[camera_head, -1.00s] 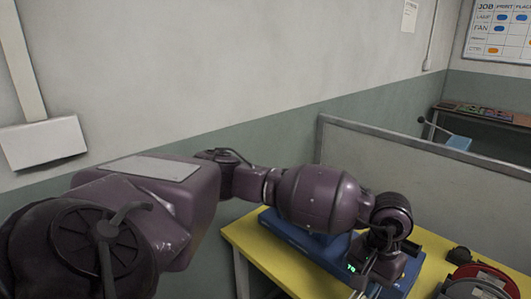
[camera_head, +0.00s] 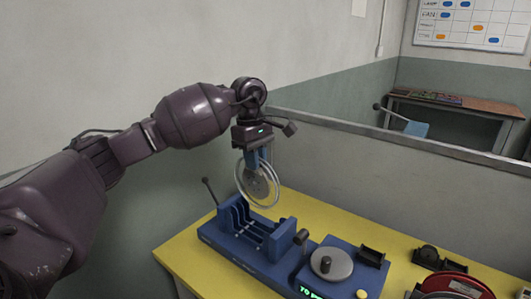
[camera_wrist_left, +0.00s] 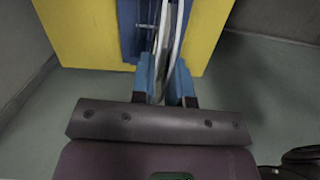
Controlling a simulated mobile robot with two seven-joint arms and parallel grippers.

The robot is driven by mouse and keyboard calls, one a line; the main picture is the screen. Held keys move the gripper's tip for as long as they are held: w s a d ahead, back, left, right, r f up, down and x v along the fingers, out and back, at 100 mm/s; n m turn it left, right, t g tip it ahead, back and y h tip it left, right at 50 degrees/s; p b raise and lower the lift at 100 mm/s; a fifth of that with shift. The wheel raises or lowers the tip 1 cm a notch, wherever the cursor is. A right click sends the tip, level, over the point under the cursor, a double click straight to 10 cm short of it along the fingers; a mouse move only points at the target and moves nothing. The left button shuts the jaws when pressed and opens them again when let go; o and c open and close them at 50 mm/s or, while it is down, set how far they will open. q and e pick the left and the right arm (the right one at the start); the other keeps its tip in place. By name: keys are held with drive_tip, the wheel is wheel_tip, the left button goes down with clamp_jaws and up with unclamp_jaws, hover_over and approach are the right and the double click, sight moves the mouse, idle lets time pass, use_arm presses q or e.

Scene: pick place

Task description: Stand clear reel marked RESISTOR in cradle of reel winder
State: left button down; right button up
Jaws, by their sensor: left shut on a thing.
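A clear reel (camera_head: 268,187) with a grey hub hangs upright from my left gripper (camera_head: 257,159), whose blue fingers are shut on its upper edge. I cannot read any marking on it. The blue reel winder (camera_head: 268,268) stands on the yellow table, with its slotted cradle (camera_head: 240,222) below the reel. The reel seems held above the cradle, apart from it. In the left wrist view the reel (camera_wrist_left: 160,50) shows edge-on between the two fingers (camera_wrist_left: 162,85), with blue winder and yellow table beyond. My right gripper is not in view.
The yellow table (camera_head: 180,252) has a grey knob (camera_head: 331,263), a black block (camera_head: 371,257) and a red reel (camera_head: 455,284) toward the right. A lever (camera_head: 209,190) rises at the winder's left end. A grey partition (camera_head: 390,180) stands behind the table.

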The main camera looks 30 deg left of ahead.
sight(255, 185)
use_arm(q)
drive_tip(key=shift+w+a+r+n, duration=0.25)
drive_tip(key=shift+w+a+n, duration=0.1)
drive_tip(key=shift+a+n, duration=0.05)
drive_tip(key=shift+s+f+b, duration=0.15)
drive_tip(key=shift+f+b, duration=0.2)
drive_tip(key=shift+f, duration=0.95)
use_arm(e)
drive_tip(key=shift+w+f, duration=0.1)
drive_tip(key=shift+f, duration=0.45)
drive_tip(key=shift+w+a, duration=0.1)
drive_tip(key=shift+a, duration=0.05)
use_arm(q)
drive_tip(key=shift+f+b, duration=0.8)
drive_tip(key=shift+f, duration=1)
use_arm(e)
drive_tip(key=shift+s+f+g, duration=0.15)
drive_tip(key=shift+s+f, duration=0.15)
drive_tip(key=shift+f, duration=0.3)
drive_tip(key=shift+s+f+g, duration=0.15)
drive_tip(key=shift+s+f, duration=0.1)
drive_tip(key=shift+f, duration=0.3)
use_arm(q)
drive_tip(key=shift+f, duration=0.45)
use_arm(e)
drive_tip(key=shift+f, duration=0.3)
